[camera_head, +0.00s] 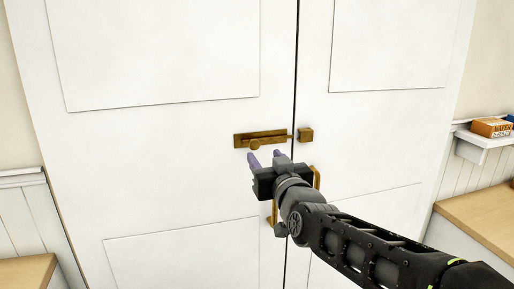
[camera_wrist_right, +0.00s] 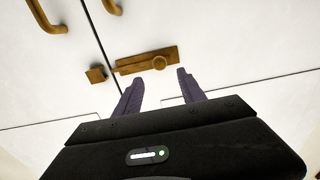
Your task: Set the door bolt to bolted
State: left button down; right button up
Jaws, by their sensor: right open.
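The brass door bolt (camera_head: 262,136) is mounted on the left white door, beside the door gap. Its round knob (camera_head: 254,145) sits toward the end of the plate away from the gap. The square brass keeper (camera_head: 305,134) is on the right door; a thin rod shows between plate and keeper, but I cannot tell whether it enters. My right gripper (camera_head: 265,156) is open and empty, just below the bolt. In the right wrist view the knob (camera_wrist_right: 160,63) lies ahead, between the open fingers (camera_wrist_right: 160,76), apparently untouched. My left gripper is not in view.
Brass pull handles (camera_head: 317,178) flank the door gap below the bolt, partly hidden by my right gripper. A small white shelf (camera_head: 484,138) with an orange box (camera_head: 491,127) is at the right. Wooden-topped units stand at both sides.

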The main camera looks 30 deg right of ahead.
aim_at(255, 145)
jog(key=p+x, duration=0.2)
jog(key=x, duration=0.5)
jog(key=shift+w+d, duration=0.1)
jog(key=shift+w, duration=0.15)
grip_shut()
dwell(1.1)
